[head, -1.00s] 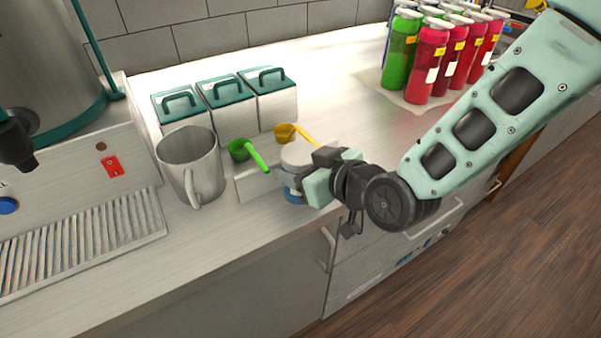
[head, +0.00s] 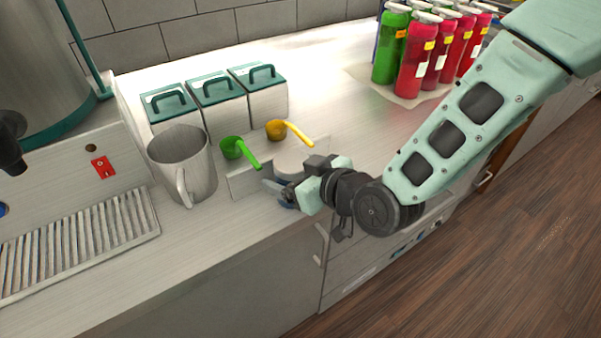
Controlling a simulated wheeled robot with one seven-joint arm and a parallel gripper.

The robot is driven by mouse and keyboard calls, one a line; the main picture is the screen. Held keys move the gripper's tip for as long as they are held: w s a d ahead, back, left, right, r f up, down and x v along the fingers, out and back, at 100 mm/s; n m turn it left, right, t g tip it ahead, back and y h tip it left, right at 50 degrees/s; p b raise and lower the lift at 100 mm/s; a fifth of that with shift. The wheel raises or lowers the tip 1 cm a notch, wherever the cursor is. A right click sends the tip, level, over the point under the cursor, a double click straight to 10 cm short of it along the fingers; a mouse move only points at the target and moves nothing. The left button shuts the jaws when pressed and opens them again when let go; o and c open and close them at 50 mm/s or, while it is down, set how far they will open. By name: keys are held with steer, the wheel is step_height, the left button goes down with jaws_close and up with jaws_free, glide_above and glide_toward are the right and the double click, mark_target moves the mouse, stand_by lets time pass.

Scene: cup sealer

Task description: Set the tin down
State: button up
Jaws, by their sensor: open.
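The tin (head: 291,163) is a round container with a pale top, near the counter's front edge, right of the green scoop. My gripper (head: 284,187) is low at the front edge, with its jaws around or beside the tin's near side; I cannot tell whether they touch it. The gripper is open. The fingers and wrist hide most of the tin's lower part, so its contact with the counter is hidden.
A metal pitcher (head: 182,165), green scoop (head: 233,148) and yellow scoop (head: 277,130) stand left of and behind the tin. Lidded boxes (head: 217,105) stand behind. Red and green bottles (head: 412,65) are at the back right.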

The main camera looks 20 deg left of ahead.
steer(key=p+v, duration=0.1)
steer(key=v, duration=1.1)
steer(key=s+d+r+m+g+h, duration=0.2)
steer(key=s+d+h, duration=0.3)
steer(key=d, duration=0.4)
steer(key=s+d+r+m+g+h, duration=0.2)
steer(key=s+d+r+g+h, duration=0.2)
steer(key=d, duration=0.5)
steer(key=s+h, duration=0.2)
steer(key=shift+s+d+g, duration=0.2)
steer(key=shift+s+g, duration=0.1)
steer(key=shift+s, duration=0.1)
